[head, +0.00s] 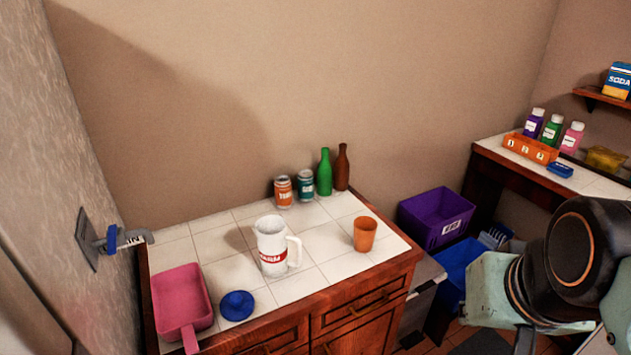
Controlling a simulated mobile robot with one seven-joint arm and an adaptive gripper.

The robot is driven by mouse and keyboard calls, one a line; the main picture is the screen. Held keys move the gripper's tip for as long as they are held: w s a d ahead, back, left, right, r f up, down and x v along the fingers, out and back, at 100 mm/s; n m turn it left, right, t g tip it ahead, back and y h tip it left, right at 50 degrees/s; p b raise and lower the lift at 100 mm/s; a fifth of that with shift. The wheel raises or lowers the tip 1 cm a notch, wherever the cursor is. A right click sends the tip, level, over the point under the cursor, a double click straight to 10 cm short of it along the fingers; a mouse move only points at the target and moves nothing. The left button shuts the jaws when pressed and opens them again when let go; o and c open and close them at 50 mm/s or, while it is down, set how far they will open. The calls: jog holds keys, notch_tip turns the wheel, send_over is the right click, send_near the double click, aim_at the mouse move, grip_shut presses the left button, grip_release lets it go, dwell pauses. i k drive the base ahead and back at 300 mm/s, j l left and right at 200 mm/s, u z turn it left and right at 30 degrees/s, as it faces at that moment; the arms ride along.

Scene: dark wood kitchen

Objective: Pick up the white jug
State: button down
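The white jug (271,247) stands upright on the tiled counter (223,271), near its middle. It has a red label band, and its handle points to the right. My arm shows at the lower right of the head view, well to the right of the jug and apart from it. My gripper's fingers cannot be made out, so I cannot see whether it is open or shut.
An orange cup (365,234) stands right of the jug. Behind are two cans, a green bottle (324,173) and a brown bottle (342,167). A pink dustpan (182,300) and blue lid-like object (237,305) lie in front left. Purple bin (436,217) stands right.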

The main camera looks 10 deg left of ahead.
aim_at(270, 231)
jog(key=u, duration=1.15)
jog(key=i+l+u, duration=0.6)
jog(key=u, duration=0.15)
jog(key=k+l+z, duration=0.35)
jog(key=k+l, duration=0.65)
jog(key=i+j+u, duration=0.2)
jog(key=i+j, duration=0.3)
jog(key=i, duration=0.15)
